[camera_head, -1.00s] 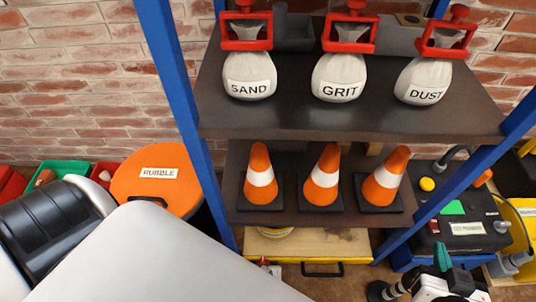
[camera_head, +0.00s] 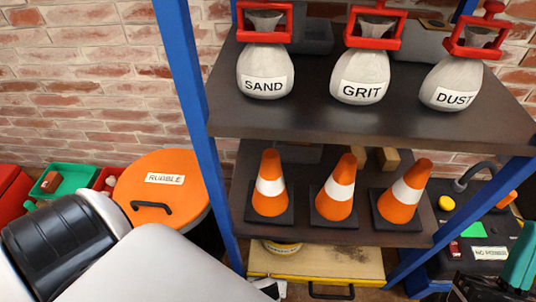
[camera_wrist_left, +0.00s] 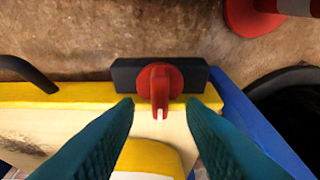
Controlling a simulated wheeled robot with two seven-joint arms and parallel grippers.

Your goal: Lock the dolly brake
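The yellow-edged dolly (camera_head: 345,264) stands on the floor under the shelf rack. In the left wrist view its yellow edge (camera_wrist_left: 70,92) carries a dark block (camera_wrist_left: 128,76) with a red brake knob (camera_wrist_left: 158,76), whose lever points toward the bottom of the picture. My left gripper (camera_wrist_left: 160,108) is open, its teal fingertips on either side of the lever with gaps visible. In the head view the knob is hidden, and my left arm covers the lower left. My right gripper (camera_head: 520,268) is partly in view at the lower right, with its opening unclear.
An orange-lidded rubble bin (camera_head: 160,188) is left of the blue rack post (camera_head: 190,95). A red-based object (camera_wrist_left: 250,15) stands on the floor near the dolly.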

